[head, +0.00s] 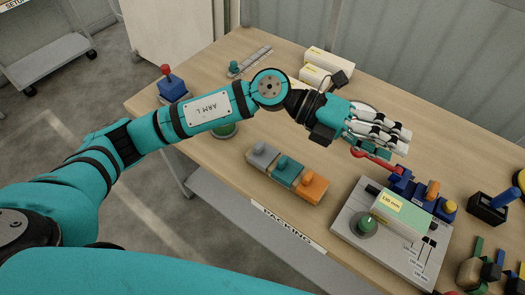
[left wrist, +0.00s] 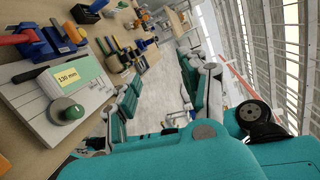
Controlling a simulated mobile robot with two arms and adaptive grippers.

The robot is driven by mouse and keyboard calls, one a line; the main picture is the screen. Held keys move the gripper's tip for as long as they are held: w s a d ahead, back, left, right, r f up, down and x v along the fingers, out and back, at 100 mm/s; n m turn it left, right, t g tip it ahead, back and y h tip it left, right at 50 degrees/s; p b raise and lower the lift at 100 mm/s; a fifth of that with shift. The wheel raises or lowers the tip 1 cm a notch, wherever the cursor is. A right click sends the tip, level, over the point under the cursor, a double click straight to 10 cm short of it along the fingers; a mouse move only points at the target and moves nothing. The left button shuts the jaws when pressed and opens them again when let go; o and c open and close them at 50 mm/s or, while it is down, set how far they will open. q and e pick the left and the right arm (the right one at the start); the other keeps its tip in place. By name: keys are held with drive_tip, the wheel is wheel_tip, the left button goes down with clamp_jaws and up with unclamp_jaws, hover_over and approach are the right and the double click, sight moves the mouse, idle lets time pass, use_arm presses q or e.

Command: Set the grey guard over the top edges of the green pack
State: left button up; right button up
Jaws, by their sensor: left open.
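A grey block with a round knob (head: 262,157), which I take for the grey guard, lies on the table at the left end of a row of three. The pale green pack (head: 408,214), labelled 130 mm, sits on a light grey fixture (head: 352,222). The pack also shows in the left wrist view (left wrist: 87,72). My left gripper (head: 392,136) is open and empty, above the table behind the fixture, well to the right of the grey block. Its spread fingers show in the left wrist view (left wrist: 160,88). My right gripper is in neither view.
A teal block (head: 286,171) and an orange block (head: 313,188) stand right beside the grey one. A red-handled tool and blue holder (head: 402,182) are behind the pack. A green knob (head: 367,224) stands at the fixture's front. The table's front edge bears a PACKING label (head: 288,227).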

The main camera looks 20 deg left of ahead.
use_arm(q)
drive_tip(key=w+a+f+m+y, duration=0.2)
drive_tip(key=a+f+y, duration=0.2)
drive_tip(key=f+y, duration=0.1)
drive_tip(key=n+t+y+p, duration=0.2)
drive_tip(key=t+y+p, duration=0.15)
drive_tip(key=y, duration=0.75)
hover_over(259, 145)
drive_tip(key=shift+g, duration=0.45)
drive_tip(key=f, duration=0.8)
drive_tip(key=a+f, duration=0.1)
drive_tip(key=f, duration=0.3)
drive_tip(key=shift+f, duration=0.7)
drive_tip(key=shift+d+f+p, duration=0.2)
drive_tip(key=shift+f+p, duration=0.3)
drive_tip(key=shift+p, duration=0.2)
drive_tip(key=f, duration=0.1)
drive_tip(key=f+p, duration=0.1)
drive_tip(key=f, duration=0.1)
drive_tip(key=shift+d+f, duration=0.25)
drive_tip(key=shift+f, duration=0.45)
